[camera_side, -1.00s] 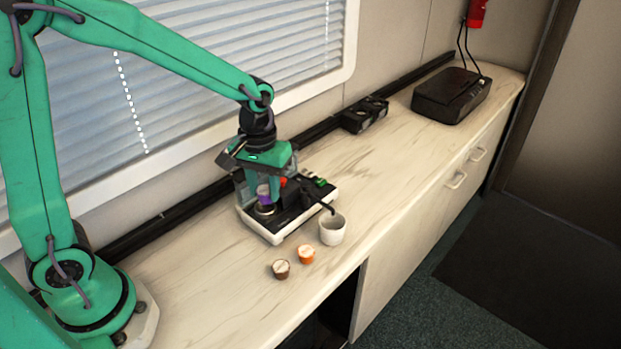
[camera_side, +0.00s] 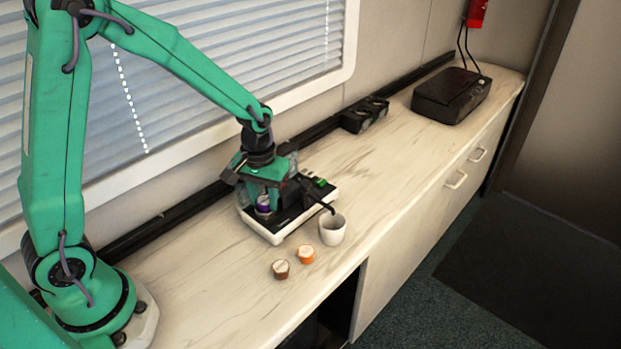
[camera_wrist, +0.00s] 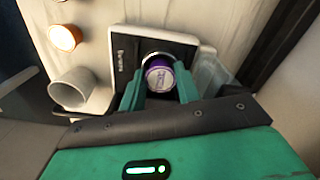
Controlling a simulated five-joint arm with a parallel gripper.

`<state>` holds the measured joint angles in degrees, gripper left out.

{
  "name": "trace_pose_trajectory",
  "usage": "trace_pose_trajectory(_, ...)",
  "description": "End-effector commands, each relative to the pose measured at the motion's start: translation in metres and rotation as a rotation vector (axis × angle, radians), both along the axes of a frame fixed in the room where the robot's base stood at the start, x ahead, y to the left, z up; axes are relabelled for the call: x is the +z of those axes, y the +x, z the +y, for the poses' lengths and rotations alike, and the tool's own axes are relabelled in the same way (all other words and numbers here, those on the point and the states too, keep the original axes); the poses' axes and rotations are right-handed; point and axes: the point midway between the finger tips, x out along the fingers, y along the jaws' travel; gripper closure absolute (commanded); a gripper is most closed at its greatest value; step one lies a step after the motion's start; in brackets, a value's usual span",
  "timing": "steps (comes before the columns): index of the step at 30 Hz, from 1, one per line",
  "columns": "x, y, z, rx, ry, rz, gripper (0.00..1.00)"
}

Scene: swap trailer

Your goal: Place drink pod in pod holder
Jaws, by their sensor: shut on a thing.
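A purple drink pod (camera_wrist: 159,78) is between the two fingers of my gripper (camera_wrist: 160,92), which is shut on it. In the side view the purple pod (camera_side: 263,203) shows low under my gripper (camera_side: 264,192), over the front left part of the coffee machine (camera_side: 272,235). In the wrist view the pod sits at a round metal pod holder (camera_wrist: 157,58), whose rim shows just beyond the pod. I cannot tell whether the pod is fully seated, since my fingers and the pod hide most of the holder.
A white cup (camera_side: 332,228) stands at the machine's right front. An orange pod (camera_side: 306,254) and a brown pod (camera_side: 280,268) lie on the counter (camera_side: 205,285) before it. A small black device (camera_side: 364,115) and a larger black one (camera_side: 451,95) stand farther back. The counter's front edge is near.

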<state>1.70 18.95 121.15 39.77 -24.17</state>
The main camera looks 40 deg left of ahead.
Motion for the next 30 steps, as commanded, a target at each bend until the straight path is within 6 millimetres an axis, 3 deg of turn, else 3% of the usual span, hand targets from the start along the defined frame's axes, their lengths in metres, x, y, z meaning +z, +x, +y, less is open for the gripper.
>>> trace_pose_trajectory(29, -0.017, -0.002, 0.0, 0.0, 0.0, 0.004, 0.89)
trace_pose_trajectory(30, -0.017, -0.002, 0.0, 0.0, 0.0, 0.005, 0.64)
